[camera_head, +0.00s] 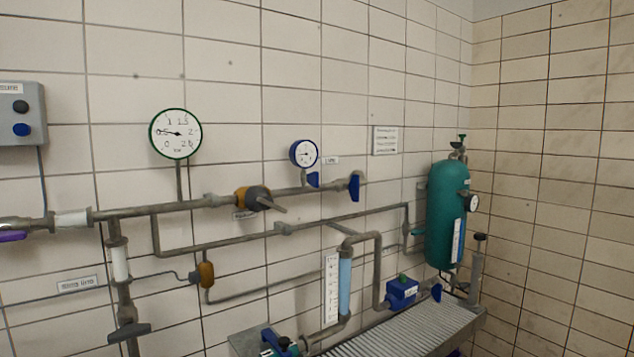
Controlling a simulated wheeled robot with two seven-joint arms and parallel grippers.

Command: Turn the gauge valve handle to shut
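A small blue-rimmed gauge (304,153) stands on the upper grey pipe on the tiled wall. Just below it is a small blue handle (313,179), close beside the gauge's short stem; this looks like the gauge valve handle. The handle looks small and roughly upright, and its exact angle is hard to tell. A second, larger blue handle (354,187) hangs down near the right end of the same pipe. Neither of my grippers shows in the head view, and nothing touches either handle.
A large green-rimmed gauge (175,133) and an orange-and-grey valve body (252,198) lie left along the pipe. A green tank (446,215) stands right. Lower pipes and a ribbed bench (405,328) with a blue box (401,293) lie below. The space before the handles looks clear.

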